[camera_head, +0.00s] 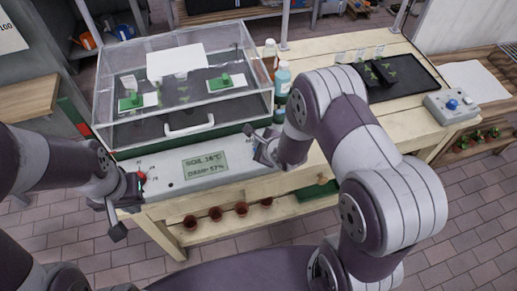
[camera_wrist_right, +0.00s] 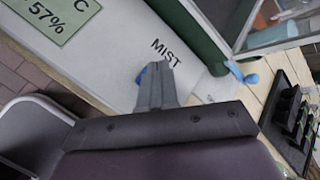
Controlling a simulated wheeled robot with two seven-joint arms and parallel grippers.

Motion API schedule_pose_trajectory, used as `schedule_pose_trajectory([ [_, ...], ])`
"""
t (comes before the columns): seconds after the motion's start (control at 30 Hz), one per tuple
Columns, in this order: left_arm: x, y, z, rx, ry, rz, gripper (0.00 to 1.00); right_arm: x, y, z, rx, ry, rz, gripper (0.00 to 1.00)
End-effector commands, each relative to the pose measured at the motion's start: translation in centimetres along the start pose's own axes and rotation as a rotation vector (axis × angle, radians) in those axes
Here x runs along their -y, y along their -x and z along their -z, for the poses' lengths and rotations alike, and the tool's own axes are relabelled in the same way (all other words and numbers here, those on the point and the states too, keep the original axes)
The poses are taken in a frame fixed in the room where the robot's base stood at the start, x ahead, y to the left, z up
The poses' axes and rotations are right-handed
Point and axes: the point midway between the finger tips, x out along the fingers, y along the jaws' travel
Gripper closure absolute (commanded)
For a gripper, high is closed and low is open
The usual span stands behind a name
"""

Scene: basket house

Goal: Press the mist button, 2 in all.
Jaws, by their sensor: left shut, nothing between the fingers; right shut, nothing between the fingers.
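The propagator's pale front panel (camera_head: 190,165) carries a display (camera_head: 205,164). In the right wrist view the printed word MIST (camera_wrist_right: 166,52) shows on the panel. A blue button (camera_wrist_right: 140,76) shows beside my right gripper's tips (camera_wrist_right: 156,72) and is mostly covered by them; I cannot tell whether they touch. In the head view my right gripper (camera_head: 250,132) is shut over the panel's right end, and the button is hidden there. My left gripper (camera_head: 117,230) is shut and empty at the panel's left end, near a red knob (camera_head: 142,177).
A clear-lidded case (camera_head: 245,60) with a white handle (camera_head: 190,125) stands behind the panel. Bottles (camera_head: 282,80) stand close to its right. A black tray (camera_head: 415,78) and a grey box with a blue knob (camera_head: 453,104) lie further right. Pots (camera_head: 215,214) sit on the lower shelf.

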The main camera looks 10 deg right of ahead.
Motion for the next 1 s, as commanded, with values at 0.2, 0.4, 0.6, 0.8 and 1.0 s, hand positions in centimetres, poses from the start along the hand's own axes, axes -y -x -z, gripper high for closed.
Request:
schedule_pose_trajectory([
  [0.2, 0.0, 0.0, 0.0, 0.0, 0.0, 0.0, 1.0, 0.0, 0.0, 0.0, 0.0, 0.0, 0.0, 1.0],
  [0.4, 0.0, -0.09, -0.01, 0.0, 0.0, 0.0, 1.0, -0.07, -0.09, 0.07, 0.0, 0.0, 0.0, 1.0],
  [0.6, 0.0, -0.47, -0.06, 0.0, 0.0, 0.0, 1.0, -0.42, -0.59, 0.42, 0.0, 0.0, 0.0, 1.0],
  [0.8, 0.0, -0.41, -0.05, 0.0, 0.0, 0.0, 1.0, -0.42, -0.58, 0.42, 0.0, 0.0, 0.0, 1.0],
  [1.0, 0.0, -0.46, -0.05, 0.0, 0.0, 0.0, 1.0, -0.46, -0.62, 0.45, 0.0, 0.0, 0.0, 1.0],
])
